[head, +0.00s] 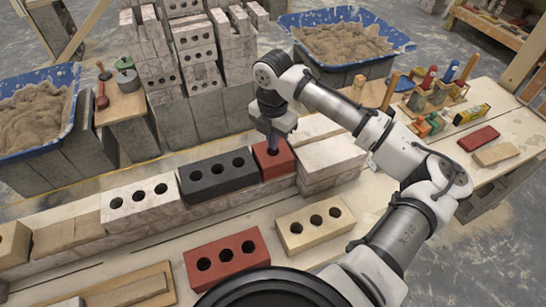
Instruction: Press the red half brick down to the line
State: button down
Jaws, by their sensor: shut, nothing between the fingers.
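The red half brick (279,168) sits in the wall's top course, at the right end of a black three-hole brick (220,183). My gripper (274,149) points down over it with the fingers shut and empty. The fingertips are at the half brick's top face and hide part of it; I cannot tell whether they touch. A thin yellow line (62,187) runs behind the wall on the left. I cannot make it out near the half brick, so its height against the line is unclear.
A white three-hole brick (143,202) continues the course leftward. A loose red brick (227,260) and a cream brick (315,226) lie in front. Mortar tubs (74,120) (398,38) and brick stacks (198,50) stand behind. A tool rack (437,97) is at right.

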jog(key=shift+f+b, duration=0.3)
jog(key=shift+f, duration=0.95)
dwell(2.0)
jog(key=shift+r+p, duration=2.15)
jog(key=shift+r, duration=0.45)
